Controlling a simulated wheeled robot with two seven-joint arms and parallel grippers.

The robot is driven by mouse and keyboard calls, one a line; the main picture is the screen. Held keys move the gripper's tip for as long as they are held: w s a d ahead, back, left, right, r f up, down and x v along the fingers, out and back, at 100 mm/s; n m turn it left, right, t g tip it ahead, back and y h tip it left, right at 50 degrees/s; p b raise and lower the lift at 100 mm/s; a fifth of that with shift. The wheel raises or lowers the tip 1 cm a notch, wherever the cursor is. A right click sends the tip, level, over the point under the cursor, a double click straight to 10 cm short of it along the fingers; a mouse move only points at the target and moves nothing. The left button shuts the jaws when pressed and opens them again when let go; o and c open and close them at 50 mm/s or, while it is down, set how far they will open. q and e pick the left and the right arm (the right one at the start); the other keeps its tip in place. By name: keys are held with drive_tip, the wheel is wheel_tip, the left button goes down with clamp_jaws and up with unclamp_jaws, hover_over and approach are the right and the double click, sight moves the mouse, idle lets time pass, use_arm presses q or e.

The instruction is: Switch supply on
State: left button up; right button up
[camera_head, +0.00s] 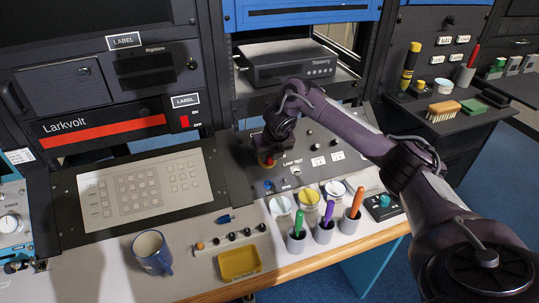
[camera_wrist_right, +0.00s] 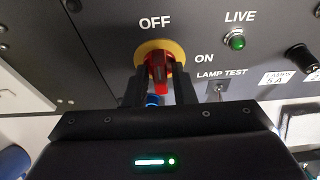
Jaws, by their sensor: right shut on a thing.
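The supply switch is a red rotary knob (camera_wrist_right: 159,72) on a round yellow plate (camera_wrist_right: 148,47), set in the dark console panel (camera_head: 313,150). In the right wrist view, OFF is printed above it and ON to its right. The red handle stands roughly upright in that view, in line with OFF rather than ON. My right gripper (camera_wrist_right: 158,82) has a finger on each side of the handle and is shut on it. In the head view my right gripper (camera_head: 267,160) hides much of the switch. My left gripper is out of view.
A green LIVE lamp (camera_wrist_right: 237,42) and a LAMP TEST switch (camera_wrist_right: 220,90) sit right of the knob. Below the panel, the desk holds cups with coloured markers (camera_head: 323,230), a yellow tray (camera_head: 239,263) and a blue mug (camera_head: 152,253).

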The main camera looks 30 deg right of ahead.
drive_tip(key=shift+r+m, duration=0.1)
drive_tip(key=shift+m, duration=0.2)
drive_tip(key=m+p, duration=0.2)
drive_tip(key=shift+d+m+t+y, duration=0.1)
drive_tip(key=shift+m+t+y, duration=0.2)
drive_tip(key=shift+y, duration=0.1)
drive_tip(key=m+y+p, duration=0.1)
drive_tip(key=m, duration=0.3)
drive_tip(key=shift+s+d+t+p, duration=0.1)
drive_tip(key=shift+s+t+p, duration=0.05)
drive_tip(key=shift+t+p, duration=0.25)
drive_tip(key=m+t+p, duration=0.1)
drive_tip(key=m+p, duration=0.1)
drive_tip(key=m, duration=0.3)
drive_tip(key=shift+s+y, duration=0.1)
drive_tip(key=shift+y, duration=0.2)
drive_tip(key=shift+m+t+p, duration=0.6)
drive_tip(key=shift+m+p, duration=0.3)
drive_tip(key=shift+m, duration=1.4)
drive_tip(key=shift+f, duration=0.2)
drive_tip(key=o, duration=0.7)
drive_tip(key=shift+o, duration=0.2)
drive_tip(key=shift+s, duration=0.1)
